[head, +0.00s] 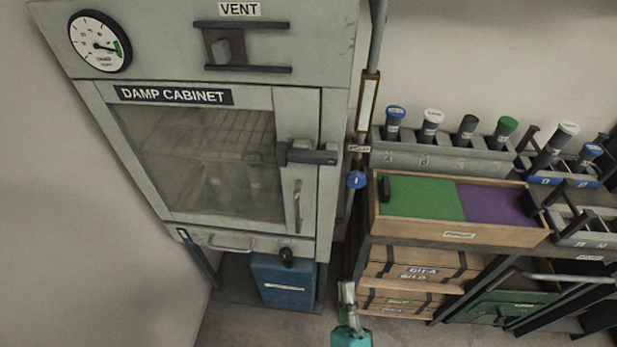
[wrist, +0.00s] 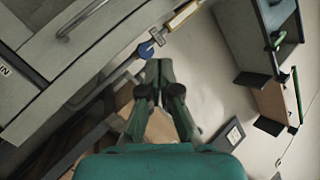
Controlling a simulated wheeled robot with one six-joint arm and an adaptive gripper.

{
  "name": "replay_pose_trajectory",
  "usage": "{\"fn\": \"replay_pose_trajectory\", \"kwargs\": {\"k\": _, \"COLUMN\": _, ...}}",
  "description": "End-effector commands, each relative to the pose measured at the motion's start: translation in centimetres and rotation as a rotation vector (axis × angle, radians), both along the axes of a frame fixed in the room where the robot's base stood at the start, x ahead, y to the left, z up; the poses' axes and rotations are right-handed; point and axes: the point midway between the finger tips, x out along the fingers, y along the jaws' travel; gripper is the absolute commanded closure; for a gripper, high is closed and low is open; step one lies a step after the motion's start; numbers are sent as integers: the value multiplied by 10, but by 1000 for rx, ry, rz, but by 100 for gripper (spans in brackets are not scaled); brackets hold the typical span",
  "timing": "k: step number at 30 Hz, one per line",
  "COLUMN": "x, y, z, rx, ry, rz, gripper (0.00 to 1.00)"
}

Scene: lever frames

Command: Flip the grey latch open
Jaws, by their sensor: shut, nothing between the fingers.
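The grey latch (head: 308,154) is a dark grey lever on the right edge of the damp cabinet's glazed door (head: 210,165). It lies roughly horizontal, with its free end pointing right across the door frame. My gripper (head: 347,287) is low in the head view, below and right of the latch and well apart from it. In the wrist view my gripper (wrist: 159,68) has its fingertips together with nothing between them. I cannot make out the latch in the wrist view.
A vertical door handle (head: 298,206) sits below the latch. A pipe with a blue round tag (head: 356,180) runs right of the cabinet. A wooden tray (head: 455,233) and a rack of tubes (head: 445,159) stand further right. A blue box (head: 284,281) is under the cabinet.

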Motion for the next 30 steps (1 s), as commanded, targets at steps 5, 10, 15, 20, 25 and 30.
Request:
{"fn": "replay_pose_trajectory", "kwargs": {"k": 5, "x": 41, "y": 51, "z": 24, "rx": 383, "ry": -69, "rz": 215, "gripper": 100}}
{"fn": "replay_pose_trajectory", "kwargs": {"k": 10, "x": 64, "y": 88, "z": 43, "rx": 661, "ry": -111, "rz": 384, "gripper": 100}}
{"fn": "replay_pose_trajectory", "kwargs": {"k": 15, "x": 74, "y": 109, "z": 53, "rx": 808, "ry": -130, "rz": 478, "gripper": 100}}
{"fn": "replay_pose_trajectory", "kwargs": {"k": 20, "x": 76, "y": 113, "z": 56, "rx": 844, "ry": -137, "rz": 499, "gripper": 100}}
{"fn": "replay_pose_trajectory", "kwargs": {"k": 25, "x": 76, "y": 112, "z": 56, "rx": 843, "ry": -136, "rz": 499, "gripper": 100}}
{"fn": "replay_pose_trajectory", "kwargs": {"k": 30, "x": 78, "y": 112, "z": 58, "rx": 841, "ry": -136, "rz": 498, "gripper": 100}}
